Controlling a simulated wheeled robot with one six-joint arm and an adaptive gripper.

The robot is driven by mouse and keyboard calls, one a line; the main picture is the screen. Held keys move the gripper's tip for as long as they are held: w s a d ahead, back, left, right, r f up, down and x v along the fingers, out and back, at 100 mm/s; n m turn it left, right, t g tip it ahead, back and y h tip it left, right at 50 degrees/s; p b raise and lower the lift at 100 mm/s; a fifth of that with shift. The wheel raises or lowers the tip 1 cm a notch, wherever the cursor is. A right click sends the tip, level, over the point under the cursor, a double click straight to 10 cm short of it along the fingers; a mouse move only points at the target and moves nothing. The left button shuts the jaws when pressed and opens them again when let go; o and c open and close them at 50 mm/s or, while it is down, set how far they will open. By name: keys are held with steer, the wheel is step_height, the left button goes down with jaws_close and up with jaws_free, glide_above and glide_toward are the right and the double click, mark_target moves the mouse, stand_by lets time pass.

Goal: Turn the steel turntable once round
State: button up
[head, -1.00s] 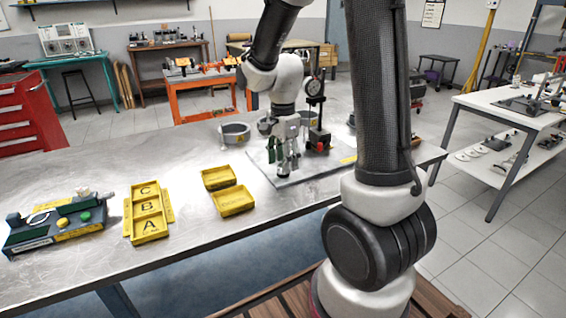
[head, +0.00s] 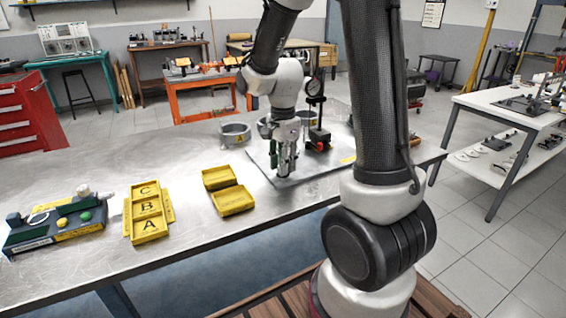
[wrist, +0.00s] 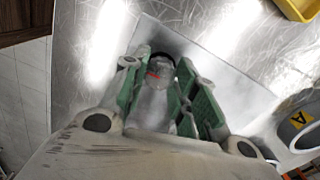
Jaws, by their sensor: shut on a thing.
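A round grey steel piece with a red mark (wrist: 160,76), which looks like the steel turntable, sits between my fingertips in the wrist view. A dark rim shows at its far side. My gripper (wrist: 152,72), with green fingers, is shut on it from above. In the head view my gripper (head: 284,172) points straight down over the pale plate (head: 262,160) on the bench, and its fingers and the plate's reflections hide the turntable there.
A dial gauge stand (head: 317,112) with a red knob stands close behind right of my gripper. A grey cup marked A (head: 235,135) is behind left. Yellow trays (head: 234,200) and lettered yellow bins (head: 149,228) lie to the left. The bench between them is clear.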

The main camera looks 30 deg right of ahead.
steer(key=shift+n, duration=0.3)
steer(key=n, duration=0.6)
steer(key=shift+n, duration=0.3)
steer(key=n, duration=1.1)
steer(key=shift+n, duration=2.7)
steer(key=o, duration=1)
